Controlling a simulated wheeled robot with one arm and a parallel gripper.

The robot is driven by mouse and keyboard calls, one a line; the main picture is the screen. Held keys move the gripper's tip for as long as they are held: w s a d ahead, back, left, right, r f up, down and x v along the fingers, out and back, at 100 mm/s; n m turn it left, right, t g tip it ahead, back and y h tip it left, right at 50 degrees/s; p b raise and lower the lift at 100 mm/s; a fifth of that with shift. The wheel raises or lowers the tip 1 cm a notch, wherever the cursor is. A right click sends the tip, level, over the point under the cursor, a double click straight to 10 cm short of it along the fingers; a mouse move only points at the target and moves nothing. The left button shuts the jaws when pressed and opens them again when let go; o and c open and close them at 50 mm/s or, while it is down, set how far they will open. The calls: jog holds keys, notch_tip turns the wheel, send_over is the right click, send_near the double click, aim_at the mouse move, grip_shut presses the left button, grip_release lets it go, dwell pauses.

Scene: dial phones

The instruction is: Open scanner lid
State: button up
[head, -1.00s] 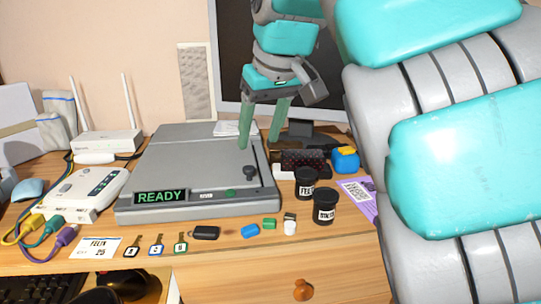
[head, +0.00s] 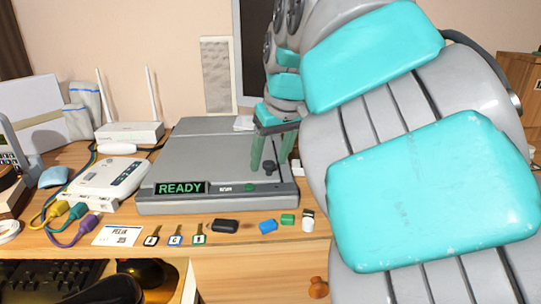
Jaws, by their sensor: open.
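The grey flatbed scanner (head: 215,202) lies on the wooden desk with its flat lid (head: 200,150) down. A dark round knob (head: 269,168) stands on the lid near its right front corner. The front edge carries a green "READY" display (head: 181,188). My gripper (head: 270,167) points down over the right part of the lid. Its two green fingers are apart, one on each side of the knob in the picture. I cannot tell whether they touch it or are exactly level with it.
Keys (head: 175,237), a black fob (head: 225,226) and small coloured caps (head: 268,226) lie in front of the scanner. A white box with cables (head: 105,185) and a router (head: 130,132) stand left. My arm hides the desk on the right.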

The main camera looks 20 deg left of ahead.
jog(key=shift+c, duration=0.4)
grip_shut()
dwell(0.9)
